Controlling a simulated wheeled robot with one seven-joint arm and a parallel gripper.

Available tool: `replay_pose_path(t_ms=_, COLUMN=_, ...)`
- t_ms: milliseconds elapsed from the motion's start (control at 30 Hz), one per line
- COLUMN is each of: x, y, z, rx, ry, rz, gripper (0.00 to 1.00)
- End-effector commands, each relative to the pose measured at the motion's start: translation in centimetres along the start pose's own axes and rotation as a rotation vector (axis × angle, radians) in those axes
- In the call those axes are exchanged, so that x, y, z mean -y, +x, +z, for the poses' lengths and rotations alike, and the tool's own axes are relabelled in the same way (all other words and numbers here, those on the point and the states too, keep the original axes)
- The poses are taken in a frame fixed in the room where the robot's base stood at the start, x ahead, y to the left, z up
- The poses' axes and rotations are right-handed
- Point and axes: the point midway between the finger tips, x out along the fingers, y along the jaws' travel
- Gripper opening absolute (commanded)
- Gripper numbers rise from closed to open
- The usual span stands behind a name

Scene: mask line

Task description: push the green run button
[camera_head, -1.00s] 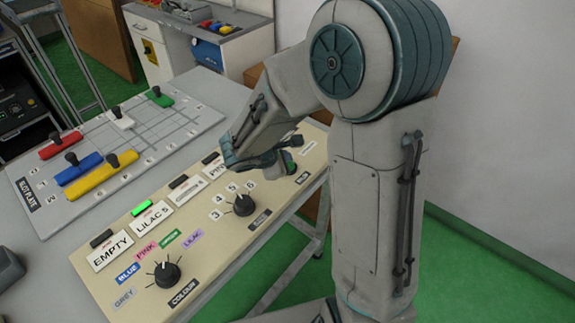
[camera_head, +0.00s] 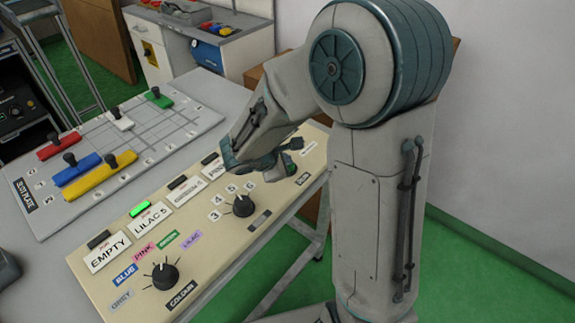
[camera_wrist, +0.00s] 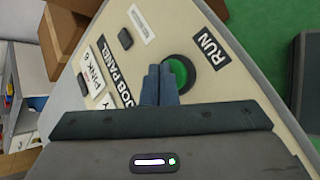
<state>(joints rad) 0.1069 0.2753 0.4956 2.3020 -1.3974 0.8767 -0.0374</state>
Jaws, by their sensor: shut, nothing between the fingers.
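The green run button (camera_wrist: 181,72) sits in a dark round ring on the beige panel, beside the black RUN label (camera_wrist: 212,49) in the wrist view. My gripper (camera_wrist: 160,72) is shut and empty. Its fingertips overlap the left edge of the button in that view; I cannot tell whether they touch it. In the head view my gripper (camera_head: 283,160) is low over the far right end of the panel, and my wrist and fingers hide most of the button.
The beige job panel (camera_head: 215,240) carries two black knobs, the colour knob (camera_head: 163,275) and a number knob (camera_head: 243,205), and a row of label cards. A slot plate (camera_head: 60,215) with coloured handled blocks lies to the left. Green floor lies beyond the panel edge.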

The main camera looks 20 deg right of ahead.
Motion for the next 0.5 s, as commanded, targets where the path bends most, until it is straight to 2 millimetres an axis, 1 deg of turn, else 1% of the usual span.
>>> replay_pose_path(t_ms=500, x=0.31, y=0.42, z=-0.30, rx=0.000, ry=0.000, rz=0.000, gripper=0.00)
